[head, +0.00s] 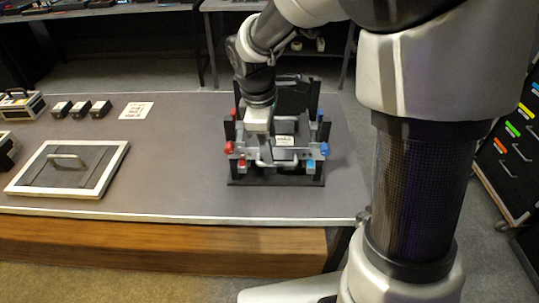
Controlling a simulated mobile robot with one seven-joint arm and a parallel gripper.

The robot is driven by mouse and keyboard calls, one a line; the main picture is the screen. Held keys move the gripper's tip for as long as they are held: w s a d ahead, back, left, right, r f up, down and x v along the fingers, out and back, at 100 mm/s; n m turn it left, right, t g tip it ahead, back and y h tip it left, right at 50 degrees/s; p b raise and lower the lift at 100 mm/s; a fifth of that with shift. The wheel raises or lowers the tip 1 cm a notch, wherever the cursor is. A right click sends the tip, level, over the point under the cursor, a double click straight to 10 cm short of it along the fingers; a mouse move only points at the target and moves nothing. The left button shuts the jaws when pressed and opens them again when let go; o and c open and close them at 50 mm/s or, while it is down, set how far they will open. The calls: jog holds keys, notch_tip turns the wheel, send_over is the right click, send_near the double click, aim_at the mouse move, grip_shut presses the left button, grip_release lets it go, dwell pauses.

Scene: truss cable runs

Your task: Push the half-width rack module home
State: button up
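My gripper (258,132) points down at the left front of the rack, right beside the label. Its fingertips are small and merge with the rack parts, so I cannot tell whether it touches the module. My wrist hides part of the rack's left side.
A framed panel with a handle (90,180) lies on the table's left. Several small black-and-white boxes (80,109), a printed card (136,110) and a case (20,105) are behind it. The table between panel and rack is clear. A drawer cabinet (510,150) stands at right.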

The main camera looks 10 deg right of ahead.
jog(key=f, duration=0.3)
jog(key=d+f+b, duration=0.1)
jog(key=f, duration=0.1)
jog(key=shift+w+f, duration=0.3)
jog(key=shift+f, duration=0.05)
grip_shut()
jog(key=shift+a, duration=0.1)
jog(key=shift+w+r, duration=0.1)
dwell(0.9)
grip_release()
